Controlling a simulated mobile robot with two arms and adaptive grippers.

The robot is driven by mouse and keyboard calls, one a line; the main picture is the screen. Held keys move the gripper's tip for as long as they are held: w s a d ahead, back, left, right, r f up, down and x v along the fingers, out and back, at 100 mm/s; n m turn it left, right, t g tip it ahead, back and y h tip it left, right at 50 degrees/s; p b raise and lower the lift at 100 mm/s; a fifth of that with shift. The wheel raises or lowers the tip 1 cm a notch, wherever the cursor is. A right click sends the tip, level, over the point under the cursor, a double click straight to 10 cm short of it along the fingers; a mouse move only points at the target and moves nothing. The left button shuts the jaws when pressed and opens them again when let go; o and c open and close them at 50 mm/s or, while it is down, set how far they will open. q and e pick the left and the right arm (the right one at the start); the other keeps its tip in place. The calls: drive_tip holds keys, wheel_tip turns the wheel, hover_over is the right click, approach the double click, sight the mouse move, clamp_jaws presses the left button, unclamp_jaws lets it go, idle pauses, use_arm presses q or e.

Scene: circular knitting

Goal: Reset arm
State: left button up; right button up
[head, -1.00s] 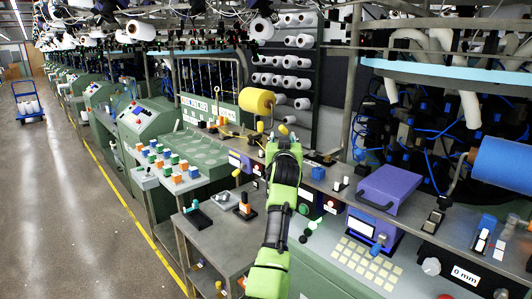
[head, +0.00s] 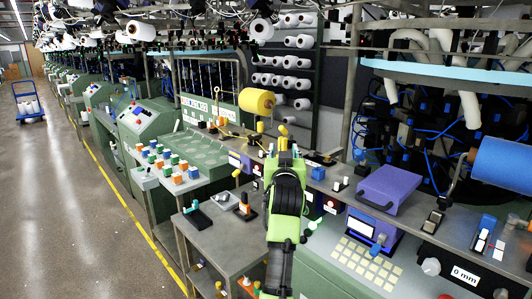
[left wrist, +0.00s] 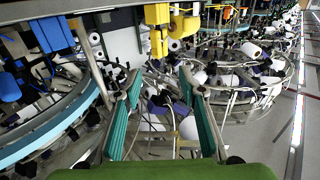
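My left arm, green and black, rises from the bottom of the head view. My left gripper (head: 284,148) is at its far end, above the grey bench beside the knitting machine. In the left wrist view the two teal-padded fingers of the left gripper (left wrist: 165,105) stand well apart, with nothing held between them. The yellow yarn cone (head: 257,102) is beyond the gripper, up and to the left in the head view, and apart from it. My right gripper is in neither view.
A purple box (head: 390,188) with a handle sits on the bench right of my arm. A blue roll (head: 503,164) is at the far right. A grey side table (head: 218,222) with small fixtures stands left of my arm. The aisle floor (head: 70,190) at left is open.

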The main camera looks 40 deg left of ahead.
use_arm(q)
drive_tip(key=shift+v, duration=0.95)
